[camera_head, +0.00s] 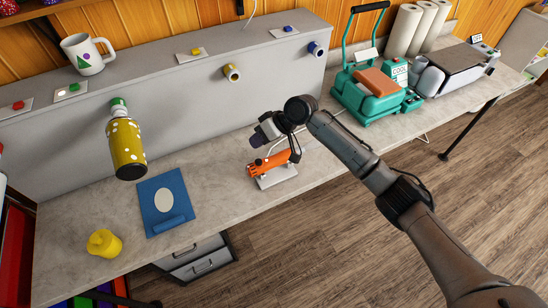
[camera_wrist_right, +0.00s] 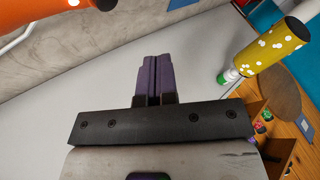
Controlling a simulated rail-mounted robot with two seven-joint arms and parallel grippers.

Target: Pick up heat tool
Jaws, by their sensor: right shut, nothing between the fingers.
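The heat tool (camera_head: 268,164) is orange with dark parts and rests on a pale stand (camera_head: 276,178) on the workbench. In the right wrist view, an orange body, which looks like the heat tool (camera_wrist_right: 40,12), crosses the upper left corner. My right gripper (camera_head: 256,141) is just above and behind the heat tool in the head view, apart from it. Its purple fingers (camera_wrist_right: 152,62) are together with nothing between them. My right arm's wrist hides part of the bench behind the tool. My left gripper is not in view.
A yellow dotted roll (camera_head: 127,150) sits on the green peg; yellow (camera_head: 231,73) and blue (camera_head: 317,49) pegs are empty. A blue mat (camera_head: 160,190) and yellow object (camera_head: 104,243) lie left. A teal heat press (camera_head: 375,95) stands right. Bench between mat and tool is clear.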

